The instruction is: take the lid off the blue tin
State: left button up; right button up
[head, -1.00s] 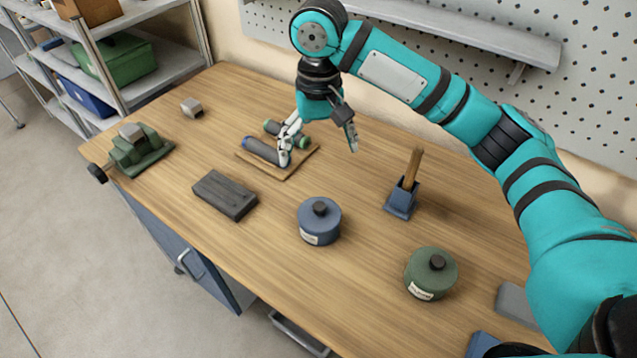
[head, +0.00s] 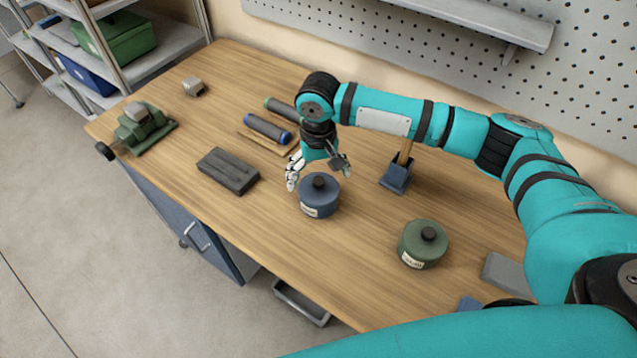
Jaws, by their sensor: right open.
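The blue tin (head: 319,203) stands upright on the wooden bench, with a label on its front. Its lid (head: 308,186) is on it and has a dark round knob (head: 319,182) on top. My right gripper (head: 318,182) is open, its fingers spread to the left and right above the tin, close to the lid. I cannot tell whether a finger touches the lid. My left gripper is not in view.
A green tin (head: 422,246) with a dark knob stands to the right. A blue holder (head: 396,178) with a wooden handle is behind it. A dark grey block (head: 228,171) lies left of the blue tin. Two rolls (head: 268,128) lie behind, by a wooden board.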

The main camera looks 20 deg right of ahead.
aim_at(319, 182)
notch_tip(319, 182, down, 2)
jog(key=shift+f, duration=0.4)
jog(key=c, duration=1)
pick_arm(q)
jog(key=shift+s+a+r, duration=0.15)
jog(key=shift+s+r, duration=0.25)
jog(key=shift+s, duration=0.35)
pick_arm(e)
jog(key=shift+s+f, duration=0.1)
jog(key=shift+s, duration=0.1)
grip_shut()
